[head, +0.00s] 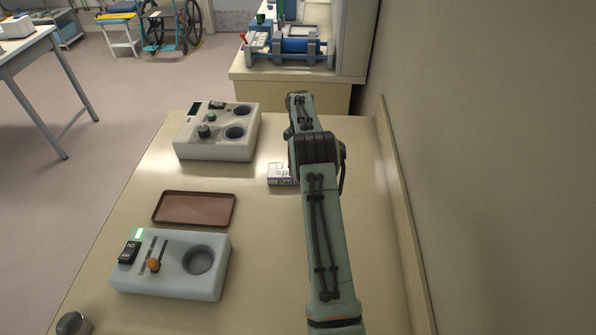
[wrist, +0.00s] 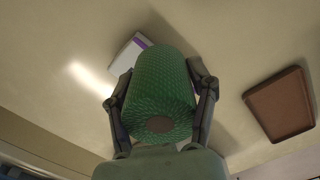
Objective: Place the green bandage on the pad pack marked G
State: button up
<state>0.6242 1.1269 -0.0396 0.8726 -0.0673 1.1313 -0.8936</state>
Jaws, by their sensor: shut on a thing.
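The green bandage (wrist: 162,85) is a textured green roll between the fingers of my gripper (wrist: 162,95) in the wrist view. The gripper is shut on it and holds it above the table. In the head view my arm hides the gripper and the bandage. A white and purple pad pack (head: 283,174) lies on the table, partly behind my arm. A white pack with a purple stripe (wrist: 129,52) also shows in the wrist view, partly behind the bandage. I cannot read a letter G on it.
An empty brown tray (head: 194,208) lies on the table left of my arm. A white device with two wells (head: 217,131) stands behind it, and a pale device with one well (head: 170,264) in front. A metal cup (head: 73,323) is at the front left. A wall runs along the right.

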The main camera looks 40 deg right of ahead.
jog(key=shift+w+d+f, duration=0.2)
jog(key=shift+w+f, duration=0.1)
jog(key=shift+f, duration=0.15)
jog(key=shift+w+d+f, duration=0.15)
jog(key=shift+f, duration=1.6)
jog(key=o, duration=1.2)
jog(key=shift+f, duration=0.1)
